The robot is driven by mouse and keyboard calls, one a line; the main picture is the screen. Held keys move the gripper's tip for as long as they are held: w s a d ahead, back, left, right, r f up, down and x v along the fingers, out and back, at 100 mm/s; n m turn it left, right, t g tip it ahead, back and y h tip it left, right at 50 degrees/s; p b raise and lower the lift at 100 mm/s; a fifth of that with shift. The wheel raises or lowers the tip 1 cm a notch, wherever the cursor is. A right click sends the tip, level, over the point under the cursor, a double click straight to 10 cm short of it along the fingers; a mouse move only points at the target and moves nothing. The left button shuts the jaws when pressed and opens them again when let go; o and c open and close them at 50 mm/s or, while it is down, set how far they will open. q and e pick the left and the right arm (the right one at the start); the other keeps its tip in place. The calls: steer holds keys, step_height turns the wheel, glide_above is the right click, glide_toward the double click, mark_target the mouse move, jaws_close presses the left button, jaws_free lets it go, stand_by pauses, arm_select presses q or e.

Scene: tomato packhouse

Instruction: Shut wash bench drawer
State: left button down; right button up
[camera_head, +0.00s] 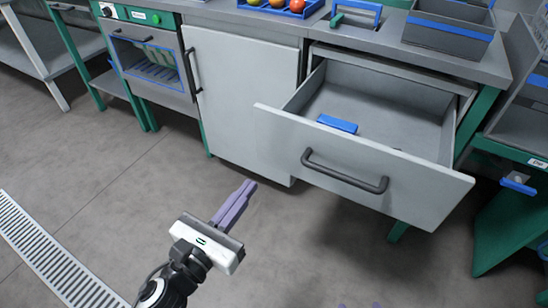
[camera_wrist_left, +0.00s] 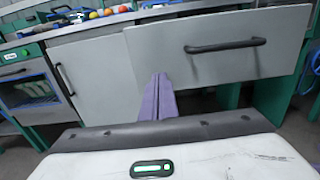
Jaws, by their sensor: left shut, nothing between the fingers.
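The wash bench drawer (camera_head: 365,165) is pulled well out from the bench in the head view. Its light grey front carries a dark bar handle (camera_head: 343,172), and a blue block (camera_head: 337,124) lies inside. The drawer front also shows in the left wrist view (camera_wrist_left: 215,55), with its handle (camera_wrist_left: 225,46) right of centre. My left gripper (camera_head: 245,190) is shut and empty. It is in front of the bench, left of the drawer front and apart from it. In the left wrist view its purple fingers (camera_wrist_left: 158,85) point toward the bench.
A closed cupboard door (camera_head: 243,90) is left of the drawer, with an oven-like unit (camera_head: 155,65) beyond it. The bench top holds a blue tray of tomatoes (camera_head: 275,12) and a grey bin (camera_head: 448,35). The floor (camera_head: 110,180) in front is clear, with a drain grate (camera_head: 50,255) at left.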

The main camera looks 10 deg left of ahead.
mark_target(281, 145)
arm_select(q)
steer(key=x, duration=1.2)
steer(key=shift+w+f, duration=0.1)
steer(key=shift+w, duration=0.1)
steer(key=shift+w, duration=0.15)
